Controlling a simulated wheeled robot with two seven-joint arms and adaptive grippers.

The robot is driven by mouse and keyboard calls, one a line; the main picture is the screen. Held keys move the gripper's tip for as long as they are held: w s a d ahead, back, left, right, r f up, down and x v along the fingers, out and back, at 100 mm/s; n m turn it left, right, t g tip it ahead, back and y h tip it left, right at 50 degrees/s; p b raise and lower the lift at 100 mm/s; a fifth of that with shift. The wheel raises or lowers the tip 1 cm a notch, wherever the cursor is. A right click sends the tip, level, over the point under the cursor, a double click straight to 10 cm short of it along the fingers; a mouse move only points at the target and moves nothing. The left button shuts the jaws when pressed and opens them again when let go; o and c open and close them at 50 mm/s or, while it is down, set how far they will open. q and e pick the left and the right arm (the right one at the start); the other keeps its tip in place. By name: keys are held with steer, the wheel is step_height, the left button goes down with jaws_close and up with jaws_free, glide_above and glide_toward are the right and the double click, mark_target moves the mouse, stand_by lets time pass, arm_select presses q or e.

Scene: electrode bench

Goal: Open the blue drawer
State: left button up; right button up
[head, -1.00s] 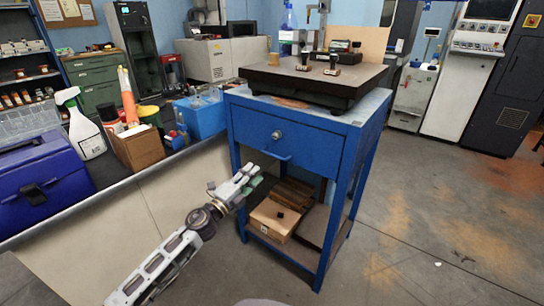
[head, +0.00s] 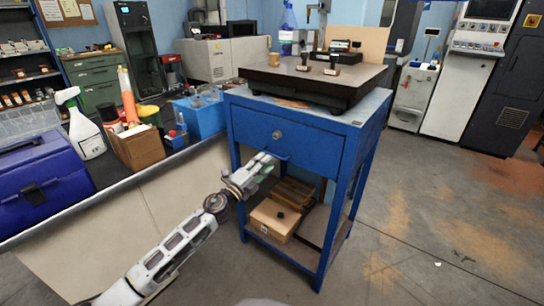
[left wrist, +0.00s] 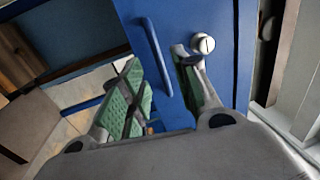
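The blue drawer (head: 300,140) is the front panel of a blue metal stand and sits flush in its frame. It has a round silver lock (head: 276,134) and a blue bar handle (head: 286,157). My left gripper (head: 268,162) is right at the handle. In the left wrist view, the handle (left wrist: 151,48) shows between the two green-padded fingers of my left gripper (left wrist: 157,62). The fingers are apart, with space on both sides of the handle. The lock (left wrist: 204,44) is just beyond the right finger. My right gripper is not in view.
A dark surface plate (head: 310,78) with small instruments lies on the stand. A cardboard box (head: 272,219) is on its lower shelf. A bench on the left carries a blue toolbox (head: 45,180) and a spray bottle (head: 82,130). The floor to the right is clear.

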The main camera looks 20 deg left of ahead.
mark_target(272, 155)
arm_select(q)
steer(key=shift+x, duration=2.7)
steer(key=shift+f, duration=0.1)
jaws_close()
